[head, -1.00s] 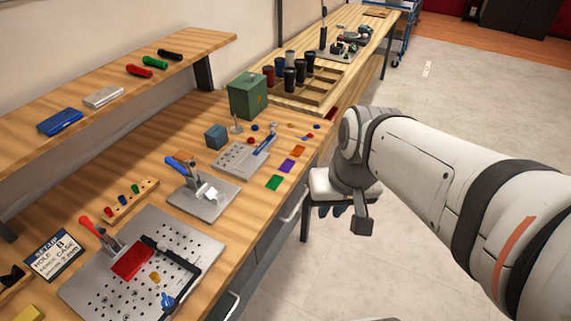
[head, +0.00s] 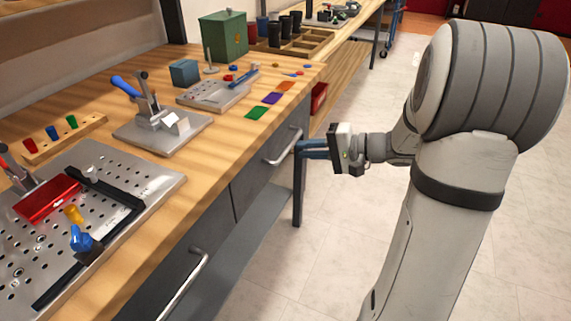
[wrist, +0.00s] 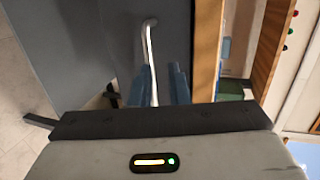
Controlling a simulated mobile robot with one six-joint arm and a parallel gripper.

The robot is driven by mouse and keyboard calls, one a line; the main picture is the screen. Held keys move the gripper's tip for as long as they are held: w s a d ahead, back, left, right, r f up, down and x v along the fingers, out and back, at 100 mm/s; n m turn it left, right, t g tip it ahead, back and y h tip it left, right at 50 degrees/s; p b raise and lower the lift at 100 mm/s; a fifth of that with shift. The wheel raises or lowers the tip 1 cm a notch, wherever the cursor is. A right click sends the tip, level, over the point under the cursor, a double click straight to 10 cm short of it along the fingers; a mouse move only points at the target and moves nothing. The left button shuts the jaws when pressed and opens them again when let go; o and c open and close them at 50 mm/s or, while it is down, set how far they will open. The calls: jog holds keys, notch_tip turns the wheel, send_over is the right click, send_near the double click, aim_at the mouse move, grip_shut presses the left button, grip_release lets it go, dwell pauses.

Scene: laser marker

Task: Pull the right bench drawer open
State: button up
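The right bench drawer (head: 262,178) is the grey front at the far end of the bench. It looks closed, flush with the bench front. Its silver bar handle (head: 280,152) also shows in the wrist view (wrist: 150,50). My gripper (head: 300,149) points at the handle from the aisle side, its blue fingertips at the handle's far end. In the wrist view my gripper (wrist: 160,75) has its fingers apart, with the bar running in the gap between them, nearer the left finger. I cannot tell whether either finger touches the bar.
A second drawer handle (head: 183,285) sits nearer on the bench front. The wooden benchtop (head: 225,140) above holds fixtures, colored cards and a green box (head: 223,36). A bench leg (head: 298,190) stands below the drawer. Pale floor (head: 335,215) beside the bench is free.

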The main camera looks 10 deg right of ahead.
aim_at(288, 146)
jog(key=shift+m+t, duration=0.4)
jog(key=shift+t, duration=0.4)
jog(key=w+a+f+b, duration=0.1)
jog(key=w, duration=0.1)
jog(key=w+a+f, duration=0.1)
jog(key=w, duration=0.1)
jog(key=w+a+f+b, duration=0.1)
jog(key=w, duration=0.1)
jog(key=shift+w+a+f+b, duration=0.25)
jog(key=shift+a+f+b, duration=0.05)
jog(key=shift+a+f, duration=0.1)
jog(key=shift+c, duration=0.6)
grip_shut()
